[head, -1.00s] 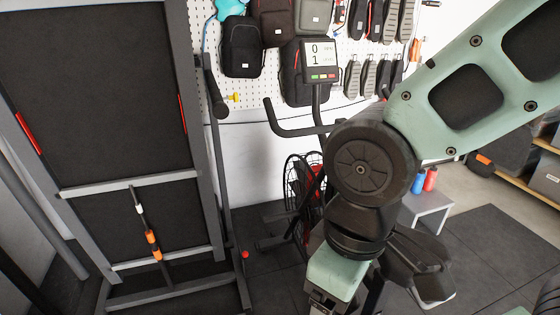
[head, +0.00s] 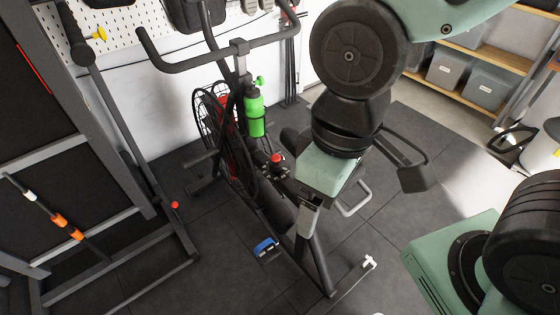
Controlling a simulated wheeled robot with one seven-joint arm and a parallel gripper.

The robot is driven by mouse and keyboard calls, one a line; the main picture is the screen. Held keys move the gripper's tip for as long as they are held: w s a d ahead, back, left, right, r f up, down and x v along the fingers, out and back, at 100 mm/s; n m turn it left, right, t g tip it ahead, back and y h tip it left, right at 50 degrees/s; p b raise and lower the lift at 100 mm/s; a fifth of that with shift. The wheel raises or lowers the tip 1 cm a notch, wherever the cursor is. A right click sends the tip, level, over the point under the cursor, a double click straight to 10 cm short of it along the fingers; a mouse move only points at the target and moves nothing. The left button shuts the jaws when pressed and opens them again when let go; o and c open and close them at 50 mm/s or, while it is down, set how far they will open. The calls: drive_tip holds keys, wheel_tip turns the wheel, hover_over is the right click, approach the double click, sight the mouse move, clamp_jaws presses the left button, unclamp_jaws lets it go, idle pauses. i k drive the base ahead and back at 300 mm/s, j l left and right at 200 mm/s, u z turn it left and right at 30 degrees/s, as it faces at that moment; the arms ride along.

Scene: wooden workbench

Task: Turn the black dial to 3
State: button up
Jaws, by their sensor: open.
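No black dial with readable numbers can be made out in the head view. The exercise bike (head: 313,255) stands in the middle, and my arm hides part of it. A small red-topped knob (head: 276,158) sits on the bike's dark frame, just left of my arm's green link. Whether it belongs to the dial I cannot tell. My arm reaches down over the bike from the upper right, and its green end link is close to the frame. The fingers of my gripper cannot be seen.
A green bottle (head: 255,113) is on the bike, below its handlebar (head: 190,66). A dark folding frame (head: 120,150) stands at left. A blue pedal-like part (head: 265,247) is low in front. Shelves with grey bins (head: 448,70) are at upper right. Dark floor (head: 210,275) shows around the bike.

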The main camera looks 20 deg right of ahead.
sight(274, 167)
drive_tip(key=k, duration=0.15)
drive_tip(key=i+l+u, duration=0.1)
drive_tip(key=l+u, duration=0.6)
drive_tip(key=i, duration=0.05)
